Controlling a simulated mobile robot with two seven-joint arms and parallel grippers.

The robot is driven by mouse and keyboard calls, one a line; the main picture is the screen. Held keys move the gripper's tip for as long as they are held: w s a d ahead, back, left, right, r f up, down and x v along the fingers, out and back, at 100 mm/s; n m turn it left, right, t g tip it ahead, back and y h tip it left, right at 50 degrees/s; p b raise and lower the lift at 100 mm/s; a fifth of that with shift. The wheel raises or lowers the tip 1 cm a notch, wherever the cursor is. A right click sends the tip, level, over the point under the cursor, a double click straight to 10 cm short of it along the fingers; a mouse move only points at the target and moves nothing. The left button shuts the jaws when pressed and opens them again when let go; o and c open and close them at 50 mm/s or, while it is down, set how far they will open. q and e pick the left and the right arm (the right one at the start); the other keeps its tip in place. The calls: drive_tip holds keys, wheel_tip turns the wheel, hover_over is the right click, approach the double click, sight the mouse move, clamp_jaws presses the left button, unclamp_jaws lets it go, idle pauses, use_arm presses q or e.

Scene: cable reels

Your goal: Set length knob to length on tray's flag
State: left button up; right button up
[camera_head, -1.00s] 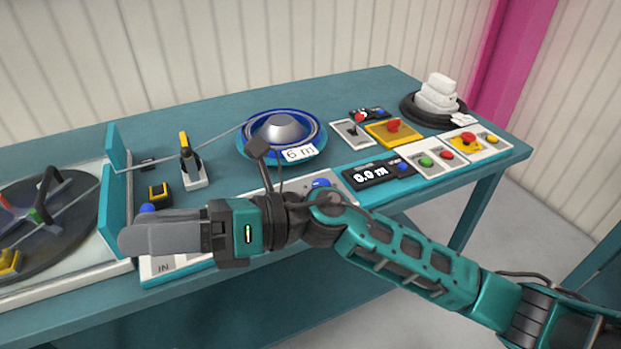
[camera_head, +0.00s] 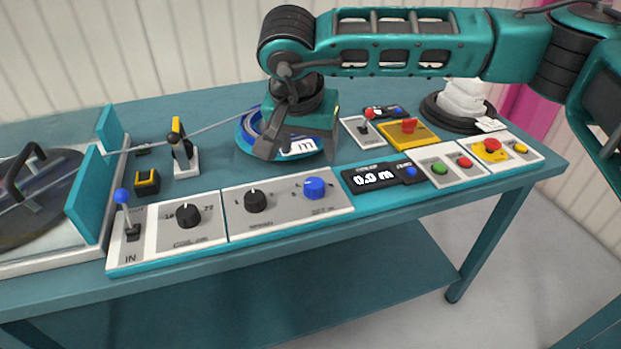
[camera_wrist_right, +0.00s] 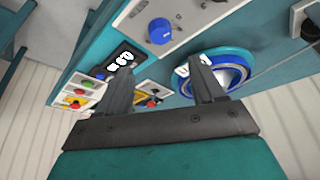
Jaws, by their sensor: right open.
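The blue knob (camera_head: 314,187) sits on the right part of the front panel, above lettering that looks like "SET m". It also shows in the wrist view (camera_wrist_right: 160,31). The blue tray (camera_head: 243,148) stands behind the panel with a white flag (camera_head: 298,146). Only "m" reads on the flag now; its number is hidden behind my gripper. My right gripper (camera_head: 299,152) is open and empty, pointing down over the tray's front, behind and above the blue knob. In the wrist view its fingers (camera_wrist_right: 160,72) are apart, with the knob beyond them. My left gripper is not in view.
Two black knobs (camera_head: 256,200) (camera_head: 188,215) and a blue-tipped lever (camera_head: 122,197) lie left of the blue knob. The display (camera_head: 375,177) reads 0.0 m. Buttons (camera_head: 439,167) and a yellow switch box (camera_head: 405,132) are to the right. A guide post (camera_head: 183,150) stands at left.

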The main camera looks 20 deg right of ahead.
sight(315, 183)
drive_tip(key=x, duration=1.1)
drive_tip(key=shift+f+b, duration=0.2)
drive_tip(key=shift+b, duration=0.15)
drive_tip(key=shift+w+d+f, duration=0.15)
drive_tip(key=shift+w+f, duration=0.15)
drive_tip(key=shift+f, duration=0.3)
drive_tip(key=shift+c, duration=0.3)
drive_tip(key=c, duration=1)
